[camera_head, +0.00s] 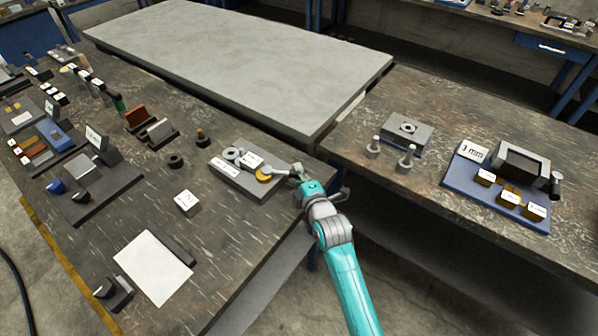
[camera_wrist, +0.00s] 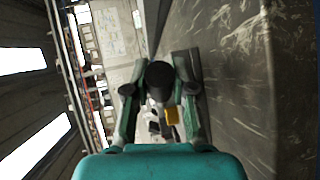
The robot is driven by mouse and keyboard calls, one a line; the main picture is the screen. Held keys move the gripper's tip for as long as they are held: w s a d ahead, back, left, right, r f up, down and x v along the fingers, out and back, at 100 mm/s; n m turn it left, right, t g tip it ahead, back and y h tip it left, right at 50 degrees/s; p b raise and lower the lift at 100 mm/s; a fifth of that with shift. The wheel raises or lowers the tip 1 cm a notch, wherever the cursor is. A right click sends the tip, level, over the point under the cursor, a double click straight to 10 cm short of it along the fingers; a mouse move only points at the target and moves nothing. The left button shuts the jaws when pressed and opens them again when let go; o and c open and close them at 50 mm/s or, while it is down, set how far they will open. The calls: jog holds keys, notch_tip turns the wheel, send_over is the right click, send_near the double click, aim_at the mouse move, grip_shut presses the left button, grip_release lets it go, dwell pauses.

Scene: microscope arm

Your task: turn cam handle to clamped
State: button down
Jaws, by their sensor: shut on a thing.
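The clamp fixture (camera_head: 240,181) is a grey block with white labels, a light ring and a gold round part (camera_head: 264,174), at the right edge of the left bench. The cam handle (camera_head: 281,172) is a short grey lever reaching right from the gold part. My gripper (camera_head: 297,172) is at the lever's outer end and shut on it. In the wrist view, a dark rounded knob of the handle (camera_wrist: 160,78) sits between the two fingers of my gripper (camera_wrist: 158,90). The labels are too small to read, and the fingers partly hide the handle's end.
A white cube (camera_head: 187,202), a black ring (camera_head: 176,160) and a small dark peg (camera_head: 201,138) stand left of the fixture. A white sheet (camera_head: 153,267) lies toward the front. A blue tray (camera_head: 480,201) is on the right bench. A gap separates the benches.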

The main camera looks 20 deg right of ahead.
jog(key=shift+s+a+m+g+h, duration=0.1)
jog(key=shift+s+a+m+h, duration=0.25)
jog(key=shift+m+h, duration=0.4)
jog(key=shift+s+a+m+g+h, duration=0.1)
jog(key=shift+s+a+m+h, duration=0.25)
jog(key=shift+h, duration=0.55)
jog(key=shift+s+a+m+g+h, duration=0.1)
jog(key=shift+s+a+m+h, duration=0.1)
jog(key=shift+s+m+h, duration=0.45)
jog(key=shift+s+a+m+g+h, duration=0.25)
jog(key=shift+a+m+g+h, duration=0.15)
jog(key=shift+m+h, duration=0.45)
jog(key=shift+s+a+m+g+h, duration=0.25)
jog(key=shift+a+m+h, duration=0.25)
jog(key=shift+h, duration=0.55)
jog(key=a+m+g+h, duration=0.1)
jog(key=h, duration=0.1)
jog(key=s+a+m+g+h, duration=0.1)
jog(key=m+g, duration=0.1)
jog(key=shift+a+h, duration=0.25)
jog(key=shift+h, duration=0.15)
jog(key=shift+s+a+m+g+h, duration=0.15)
jog(key=shift+a+m+g+h, duration=0.5)
jog(key=shift+m+g, duration=0.35)
jog(key=shift+s+a+m+g+h, duration=0.1)
jog(key=shift+a+m+g+h, duration=0.5)
jog(key=shift+m+g, duration=0.35)
jog(key=shift+d, duration=0.1)
